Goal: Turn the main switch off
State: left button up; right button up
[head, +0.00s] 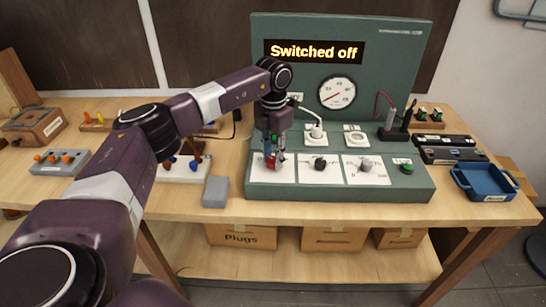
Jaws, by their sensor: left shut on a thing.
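The green control panel (395,199) stands on the workbench. Its display (313,51) reads "Switched off". The main switch, a red knob (270,162), sits on the leftmost white plate of the panel's sloping front. My left gripper (273,158) points down over this plate and is shut on the red knob. The fingers hide part of the knob, so its exact angle cannot be told. My right gripper is not in view.
A black knob (320,163), a grey knob (366,164) and a green button (407,168) sit to the right on the panel. A grey block (216,191) lies left of the panel. A blue tray (484,182) stands at the right.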

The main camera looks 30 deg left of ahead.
aim_at(273, 159)
pick_arm(q)
jog(key=shift+w+r, duration=0.1)
jog(key=o, duration=1.2)
jog(key=shift+c, duration=0.2)
notch_tip(273, 159, up, 12)
